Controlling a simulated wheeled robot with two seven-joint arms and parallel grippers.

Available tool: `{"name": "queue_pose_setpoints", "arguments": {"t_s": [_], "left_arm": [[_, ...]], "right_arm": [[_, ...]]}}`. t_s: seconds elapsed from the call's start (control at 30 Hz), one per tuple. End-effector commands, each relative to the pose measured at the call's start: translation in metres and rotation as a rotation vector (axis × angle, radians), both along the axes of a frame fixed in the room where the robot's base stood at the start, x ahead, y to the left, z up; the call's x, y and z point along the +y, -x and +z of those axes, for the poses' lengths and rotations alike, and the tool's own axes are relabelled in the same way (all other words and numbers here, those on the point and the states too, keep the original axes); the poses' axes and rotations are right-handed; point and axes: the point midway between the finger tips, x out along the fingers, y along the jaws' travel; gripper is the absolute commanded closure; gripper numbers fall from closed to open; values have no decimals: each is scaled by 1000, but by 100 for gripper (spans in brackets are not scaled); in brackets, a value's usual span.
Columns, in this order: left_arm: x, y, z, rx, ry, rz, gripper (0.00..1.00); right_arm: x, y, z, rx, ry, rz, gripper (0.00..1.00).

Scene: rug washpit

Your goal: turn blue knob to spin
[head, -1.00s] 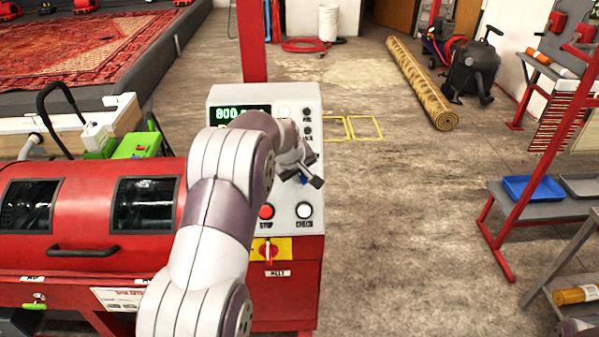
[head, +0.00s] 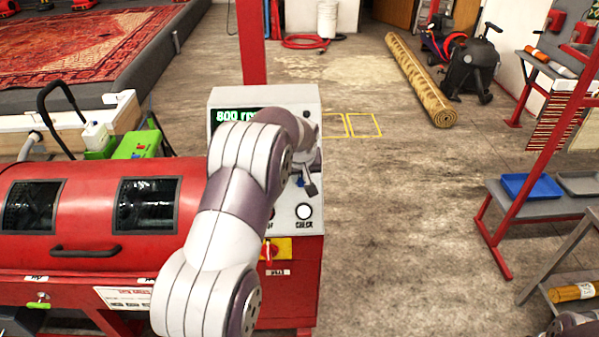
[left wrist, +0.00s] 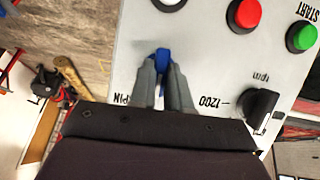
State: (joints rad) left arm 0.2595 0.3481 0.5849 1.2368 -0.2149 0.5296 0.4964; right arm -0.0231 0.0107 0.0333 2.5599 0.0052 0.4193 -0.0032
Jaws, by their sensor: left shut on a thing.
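The blue knob (left wrist: 162,55) is on the light grey control panel (left wrist: 205,75), above a label partly readable as "PIN". My left gripper (left wrist: 163,62) is shut on it, one finger on each side. In the head view my left gripper (head: 306,184) is at the panel (head: 225,97), with only a bit of blue showing beside it. My arm covers much of the panel there. The display (head: 233,115) reads "800" in green, its right part hidden. My right gripper is not in view.
A black rpm knob (left wrist: 261,105), a red button (left wrist: 244,14) and a green START button (left wrist: 301,37) share the panel. The red drum machine (head: 90,215) stands left. A shelf with a blue tray (head: 533,187) is at right. The floor between is clear.

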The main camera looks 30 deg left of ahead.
Motion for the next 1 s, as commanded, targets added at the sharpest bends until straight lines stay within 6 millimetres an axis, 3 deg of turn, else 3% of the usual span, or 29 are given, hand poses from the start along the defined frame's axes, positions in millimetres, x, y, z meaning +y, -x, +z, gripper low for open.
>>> {"name": "queue_pose_setpoints", "arguments": {"t_s": [0.5, 1.0], "left_arm": [[-3, -2, -3, 168, -280, -275, 100], [-4, -2, -1, 234, -385, -379, 100]], "right_arm": [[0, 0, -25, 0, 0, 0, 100], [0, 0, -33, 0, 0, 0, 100]]}}
